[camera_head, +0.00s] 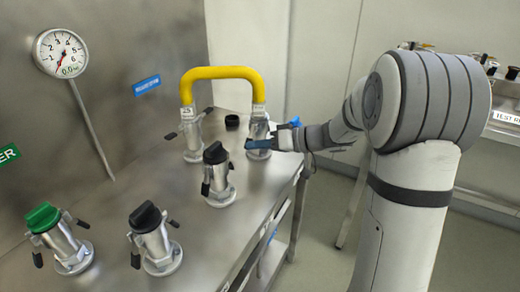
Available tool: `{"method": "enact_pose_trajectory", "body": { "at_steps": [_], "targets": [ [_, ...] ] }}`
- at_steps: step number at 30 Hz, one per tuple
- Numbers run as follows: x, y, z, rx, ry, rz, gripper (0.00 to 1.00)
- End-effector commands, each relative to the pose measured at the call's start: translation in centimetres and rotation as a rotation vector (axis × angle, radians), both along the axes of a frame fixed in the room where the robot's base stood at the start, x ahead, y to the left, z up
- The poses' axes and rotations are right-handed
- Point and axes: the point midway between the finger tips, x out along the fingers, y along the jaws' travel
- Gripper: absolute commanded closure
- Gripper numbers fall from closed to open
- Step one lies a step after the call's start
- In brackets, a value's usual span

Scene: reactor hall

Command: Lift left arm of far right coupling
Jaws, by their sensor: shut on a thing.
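The far right coupling (257,128) is a silver metal fitting standing upright on the steel bench, with the right end of a yellow hose (221,72) entering its top. My gripper (262,143) reaches in from the right and lies across the front of this coupling, low on its body. Its jaws are shut on what looks like an arm of the coupling. The jaws hide that arm, so I cannot tell which one it is or how far it is raised.
The hose's left end sits in another coupling (191,138) with dark arms spread. Black-capped couplings (216,178) (155,240) and a green-capped one (60,240) stand nearer. A small black cap (232,122) lies behind. A gauge (61,53) hangs on the left wall panel.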

Motion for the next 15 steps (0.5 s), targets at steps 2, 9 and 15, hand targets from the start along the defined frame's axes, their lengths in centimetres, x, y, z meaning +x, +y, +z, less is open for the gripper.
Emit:
{"method": "enact_pose_trajectory", "body": {
  "at_steps": [2,9,15],
  "targets": [
    [-0.3,0.2,-0.2,0.038,0.059,0.002,1.00],
    [-0.8,0.6,0.7,0.162,0.252,0.003,1.00],
    [-1.2,0.8,1.6,0.265,0.412,0.003,1.00]
  ]
}}
